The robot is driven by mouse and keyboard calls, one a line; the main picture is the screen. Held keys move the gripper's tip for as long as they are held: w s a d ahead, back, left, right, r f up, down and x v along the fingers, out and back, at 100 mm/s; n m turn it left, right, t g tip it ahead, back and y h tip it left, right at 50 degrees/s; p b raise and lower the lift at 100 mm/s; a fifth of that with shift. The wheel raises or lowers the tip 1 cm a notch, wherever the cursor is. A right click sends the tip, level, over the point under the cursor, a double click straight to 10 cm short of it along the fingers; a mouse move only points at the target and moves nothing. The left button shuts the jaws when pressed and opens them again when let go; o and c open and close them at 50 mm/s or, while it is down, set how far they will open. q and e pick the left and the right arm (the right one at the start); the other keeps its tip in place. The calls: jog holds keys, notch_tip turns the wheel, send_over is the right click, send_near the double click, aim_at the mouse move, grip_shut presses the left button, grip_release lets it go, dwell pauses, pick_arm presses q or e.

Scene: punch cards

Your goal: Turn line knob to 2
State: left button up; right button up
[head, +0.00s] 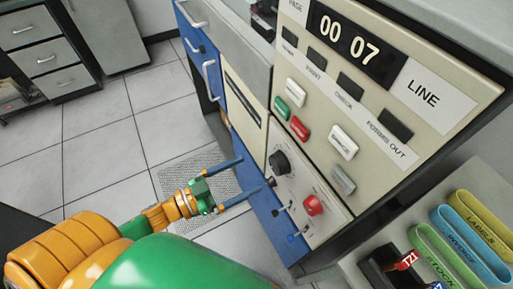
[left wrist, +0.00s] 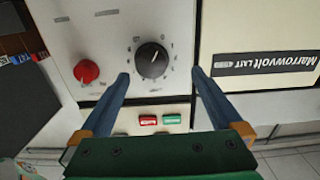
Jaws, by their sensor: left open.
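A round black knob (head: 279,162) with a ring of small marks around it sits on the lower cream panel. In the left wrist view the black knob (left wrist: 152,60) has a white pointer line slanting up and slightly right; the marks are too small to read. My left gripper (head: 249,174) is open and faces this panel. In the left wrist view the open fingers (left wrist: 160,76) lie on either side of the knob, with gaps to it; contact is not visible. The counter display (head: 349,38) reads 00 07, with LINE printed at its right. My right gripper is not in view.
A red knob (head: 313,204) sits beside the black one, with small toggles below. Green (head: 282,107) and red (head: 300,128) buttons and other keys are above. Labelled card bands (head: 470,245) stand at lower right. Tiled floor (head: 110,135) is open at left.

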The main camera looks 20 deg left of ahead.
aim_at(274, 166)
pick_arm(q)
jog(key=w+d, duration=0.2)
jog(key=d, duration=0.1)
jog(key=w+d+r+p, duration=0.1)
jog(key=d, duration=0.1)
jog(key=shift+w+d, duration=0.25)
jog(key=shift+w, duration=0.05)
jog(key=shift+w+f, duration=0.15)
jog(key=shift+w, duration=0.35)
jog(key=shift+s, duration=0.15)
jog(key=c, duration=1.3)
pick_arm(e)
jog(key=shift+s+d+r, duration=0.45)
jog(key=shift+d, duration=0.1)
pick_arm(q)
jog(key=shift+m, duration=0.3)
jog(key=m, duration=0.5)
jog(key=shift+m, duration=0.3)
jog(key=m, duration=0.5)
jog(key=shift+m, duration=0.3)
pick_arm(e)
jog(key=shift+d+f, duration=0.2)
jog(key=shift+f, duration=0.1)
pick_arm(q)
jog(key=shift+b, duration=0.3)
